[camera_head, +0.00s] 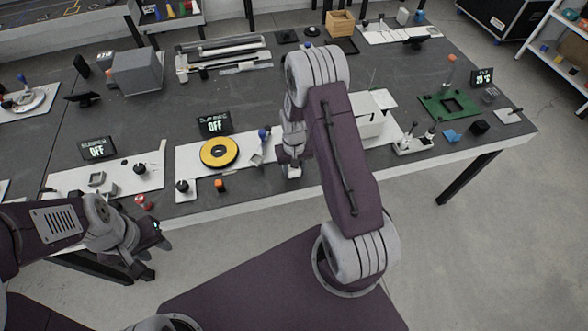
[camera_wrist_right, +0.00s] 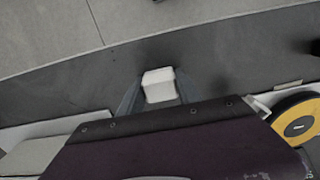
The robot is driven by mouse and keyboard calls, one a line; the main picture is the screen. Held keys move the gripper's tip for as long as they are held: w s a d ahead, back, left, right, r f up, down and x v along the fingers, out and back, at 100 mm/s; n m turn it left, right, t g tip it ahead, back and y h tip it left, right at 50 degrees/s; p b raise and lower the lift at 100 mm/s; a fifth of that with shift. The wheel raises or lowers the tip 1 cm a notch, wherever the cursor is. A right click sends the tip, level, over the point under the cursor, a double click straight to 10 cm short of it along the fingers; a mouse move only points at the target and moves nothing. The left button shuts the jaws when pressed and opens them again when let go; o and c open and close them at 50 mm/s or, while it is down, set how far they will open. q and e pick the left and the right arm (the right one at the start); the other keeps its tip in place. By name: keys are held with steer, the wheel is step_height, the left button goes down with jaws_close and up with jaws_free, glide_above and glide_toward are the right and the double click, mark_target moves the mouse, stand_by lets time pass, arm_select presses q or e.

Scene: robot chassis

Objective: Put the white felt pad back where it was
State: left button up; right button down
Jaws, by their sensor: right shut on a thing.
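The white felt pad (camera_wrist_right: 158,84) is a small pale block between the two fingers of my right gripper (camera_wrist_right: 158,95) in the right wrist view. The gripper is shut on it. In the head view the right gripper (camera_head: 292,172) points down at the front part of the table, and a pale bit of the pad shows at its tip. I cannot tell how far the pad is from the table top. My left gripper (camera_head: 148,250) is low at the left, off the table's front edge. Its fingers are too unclear to tell open from shut.
A white box (camera_head: 372,118) is to the right.

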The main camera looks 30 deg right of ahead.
steer(key=shift+s+a+f, duration=0.1)
steer(key=shift+s+f, duration=0.2)
steer(key=shift+f, duration=0.1)
steer(key=c, duration=0.8)
jaws_free()
steer(key=shift+c, duration=0.2)
step_height(320, 180, up, 13)
steer(key=s+a+r+n, duration=0.1)
steer(key=s+a+r, duration=0.1)
steer(key=s, duration=0.4)
steer(key=s+a+r+n+t, duration=0.1)
steer(key=s+a+r, duration=0.1)
steer(key=s+a, duration=0.3)
steer(key=shift+s+p, duration=0.35)
steer(key=shift+p, duration=0.1)
